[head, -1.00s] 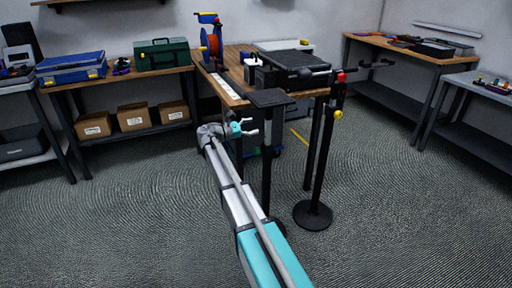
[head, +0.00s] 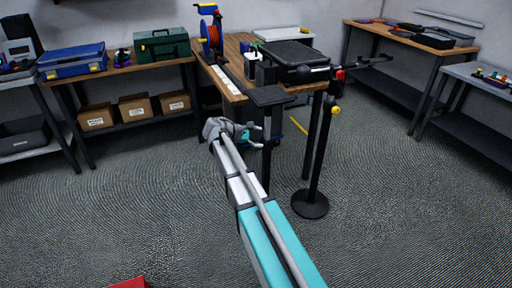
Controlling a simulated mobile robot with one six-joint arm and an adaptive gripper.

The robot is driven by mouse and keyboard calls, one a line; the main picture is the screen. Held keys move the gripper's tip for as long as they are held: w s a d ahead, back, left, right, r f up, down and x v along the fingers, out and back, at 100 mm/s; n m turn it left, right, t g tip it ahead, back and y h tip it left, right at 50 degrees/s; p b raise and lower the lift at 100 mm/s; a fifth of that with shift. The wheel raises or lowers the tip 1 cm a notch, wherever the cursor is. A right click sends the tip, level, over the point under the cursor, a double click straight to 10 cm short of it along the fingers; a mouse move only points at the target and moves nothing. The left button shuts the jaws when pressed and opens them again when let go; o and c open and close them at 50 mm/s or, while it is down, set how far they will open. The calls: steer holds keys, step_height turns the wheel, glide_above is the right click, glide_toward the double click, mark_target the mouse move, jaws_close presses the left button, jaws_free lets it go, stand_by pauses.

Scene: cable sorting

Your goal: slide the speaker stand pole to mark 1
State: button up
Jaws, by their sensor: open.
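The speaker stand has a flat black top plate (head: 271,95) and a dark upright pole (head: 267,165), in front of the wooden bench's near end. My gripper (head: 266,134) is open at the pole's upper part, below the plate. One fingertip shows on the left of the pole and a pale teal tip shows at its right. I cannot tell whether either finger touches the pole. No mark 1 can be made out at this size. The pole's foot is hidden behind my arm.
A black boom stand (head: 317,160) with a round base, yellow knob and red clutch stands close on the right. The bench (head: 233,97) behind carries a cable reel (head: 211,38) and a black case (head: 292,54). Floor is clear at right. Something red (head: 130,283) shows at the bottom edge.

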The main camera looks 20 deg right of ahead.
steer(key=s+a+r+m+y+p, duration=0.1)
steer(key=s+a+m+y+p, duration=0.3)
steer(key=s+p, duration=0.4)
steer(key=shift+s+a+r+m+y, duration=0.35)
steer(key=shift+s+a+y, duration=0.15)
steer(key=shift+s+y, duration=0.55)
steer(key=shift+h, duration=0.25)
steer(key=w+d+f+m+h+b, duration=0.2)
steer(key=w+d+m+h+b, duration=0.1)
steer(key=w+m+b, duration=0.3)
steer(key=w+d+f+m+h+b, duration=0.25)
steer(key=w+m+h+b, duration=0.2)
steer(key=w+b, duration=0.25)
steer(key=w+a+m+h+b, duration=0.1)
steer(key=w+m+h+b, duration=0.6)
steer(key=w+m+b, duration=0.6)
steer(key=shift+w+a+t, duration=0.3)
steer(key=shift+w+a, duration=0.05)
steer(key=shift+w, duration=0.25)
steer(key=shift+d+h, duration=0.15)
steer(key=shift+h, duration=0.1)
